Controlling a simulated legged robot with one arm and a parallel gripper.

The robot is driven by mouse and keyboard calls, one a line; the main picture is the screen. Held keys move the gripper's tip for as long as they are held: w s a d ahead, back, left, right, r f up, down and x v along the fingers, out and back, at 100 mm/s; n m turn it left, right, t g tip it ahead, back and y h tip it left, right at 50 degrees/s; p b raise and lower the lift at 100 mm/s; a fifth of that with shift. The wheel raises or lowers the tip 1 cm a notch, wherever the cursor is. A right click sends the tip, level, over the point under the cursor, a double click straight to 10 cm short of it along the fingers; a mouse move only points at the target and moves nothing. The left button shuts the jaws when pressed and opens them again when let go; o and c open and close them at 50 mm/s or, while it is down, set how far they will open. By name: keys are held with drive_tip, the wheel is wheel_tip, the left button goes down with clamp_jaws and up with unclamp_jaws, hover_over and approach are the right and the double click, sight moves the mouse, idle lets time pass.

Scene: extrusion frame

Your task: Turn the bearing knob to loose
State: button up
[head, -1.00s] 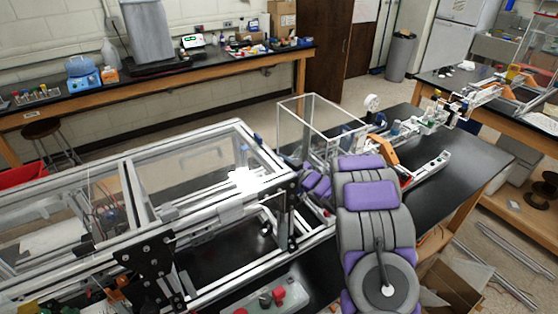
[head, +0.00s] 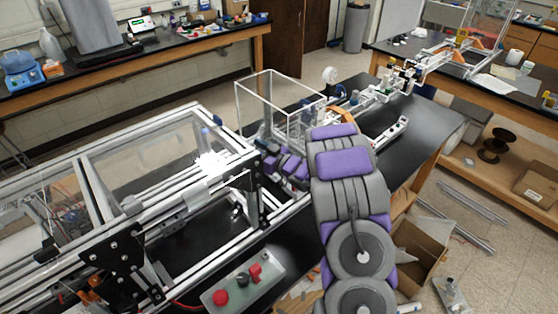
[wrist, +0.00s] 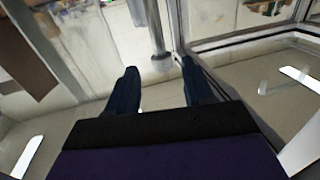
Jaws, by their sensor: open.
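The aluminium extrusion frame (head: 112,236) fills the left of the head view, with clear panels and black corner plates. My arm reaches to the frame's right end, and my gripper is small and partly hidden there. In the wrist view my gripper (wrist: 158,70) has two dark fingers, apart, with nothing held between them. A metal post (wrist: 152,28) and a frame edge are beyond the fingertips.
A clear box (head: 270,100) stands just behind the frame's right end. A grey control box (head: 243,283) with red and black knobs lies in front of the frame. The black bench top (head: 425,118) has free room to the right. An open cardboard box (head: 415,250) is on the floor.

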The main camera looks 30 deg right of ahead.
drive_tip(key=v, duration=1.1)
drive_tip(key=shift+s+d, duration=0.2)
drive_tip(key=shift+s, duration=0.1)
drive_tip(key=shift+o, duration=0.2)
drive_tip(key=shift+f, duration=0.15)
